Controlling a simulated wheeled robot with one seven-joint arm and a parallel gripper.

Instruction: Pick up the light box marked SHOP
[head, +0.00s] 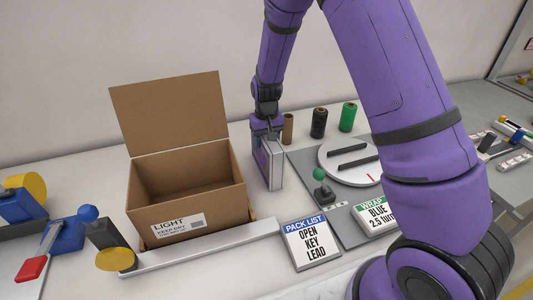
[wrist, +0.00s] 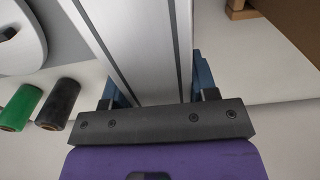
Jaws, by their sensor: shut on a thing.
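A light box (head: 275,168), a slim silver-framed box with a purplish face, stands upright just right of the open carton; the lettering on its face is too small and angled to read. My gripper (head: 266,128) is over its top edge, pointing down, and is shut on it. In the wrist view the box's silver side (wrist: 145,45) lies between the blue fingers of my gripper (wrist: 158,85). I cannot tell whether its bottom edge touches the table.
An open carton (head: 190,221) marked LIGHT stands left of the box. To the right are several spools (head: 319,123), a white turntable (head: 345,172), a green-knobbed lever (head: 319,178), a WRAP sign (head: 374,217) and a PACK LIST sign (head: 311,243). A scale-like device (head: 65,235) is at left.

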